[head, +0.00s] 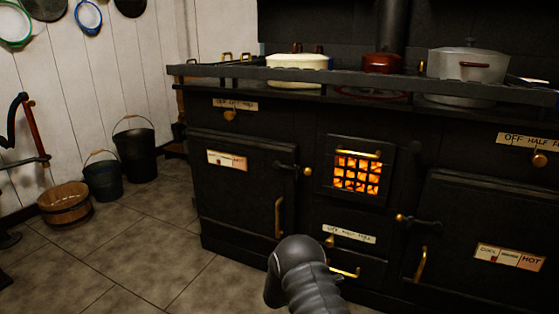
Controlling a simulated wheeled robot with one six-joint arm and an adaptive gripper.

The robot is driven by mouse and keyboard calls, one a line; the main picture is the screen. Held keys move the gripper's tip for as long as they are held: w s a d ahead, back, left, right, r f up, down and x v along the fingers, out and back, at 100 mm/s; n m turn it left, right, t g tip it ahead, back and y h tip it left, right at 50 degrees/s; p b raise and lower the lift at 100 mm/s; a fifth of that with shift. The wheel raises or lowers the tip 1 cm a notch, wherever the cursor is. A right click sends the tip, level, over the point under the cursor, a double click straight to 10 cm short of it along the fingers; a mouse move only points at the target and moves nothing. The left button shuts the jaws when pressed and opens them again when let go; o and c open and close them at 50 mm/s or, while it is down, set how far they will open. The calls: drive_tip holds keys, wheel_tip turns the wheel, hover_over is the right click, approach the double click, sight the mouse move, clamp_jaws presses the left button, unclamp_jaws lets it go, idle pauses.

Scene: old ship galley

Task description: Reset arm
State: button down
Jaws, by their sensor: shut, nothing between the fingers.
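Part of my own arm, dark grey and ribbed with a rounded joint, rises from the bottom edge of the head view, right of the middle. It stands in front of the lower part of the black stove (260,205). My gripper is not in view, so its place cannot be seen. Nothing is seen touching the visible part of my arm.
The stove has a glowing fire grate (357,174), brass handles and a top rail. A cream pot (298,62), a red pot (381,64) and a grey pot (466,68) stand on it. Buckets (133,150) and a wooden tub (65,205) stand left. Floor between is clear.

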drive_tip(key=s+f+m+g+y, duration=0.2)
drive_tip(key=s+f+m+g, duration=0.1)
drive_tip(key=s+f+m, duration=0.3)
drive_tip(key=s+r+m+g+y, duration=0.3)
drive_tip(key=s+r+m+g, duration=0.15)
drive_tip(key=s+m, duration=0.45)
drive_tip(key=s+a+r+m+t+y+p, duration=0.2)
drive_tip(key=s+r+m+y, duration=0.2)
drive_tip(key=r, duration=1)
drive_tip(key=s+a+r+m+t+y+p, duration=0.2)
drive_tip(key=s+r+m+t+y, duration=0.1)
drive_tip(key=s+r+m, duration=0.7)
drive_tip(key=s+a+r+m+t+y+p, duration=0.2)
drive_tip(key=s+r+m, duration=0.5)
drive_tip(key=r, duration=1.1)
drive_tip(key=s+t+y+p, duration=0.1)
drive_tip(key=s+y, duration=0.1)
drive_tip(key=s, duration=0.2)
drive_tip(key=shift+s+a+r+m+y, duration=0.2)
drive_tip(key=shift+s+r+m+y, duration=0.15)
drive_tip(key=shift+r+m+y, duration=0.05)
drive_tip(key=shift+d, duration=0.1)
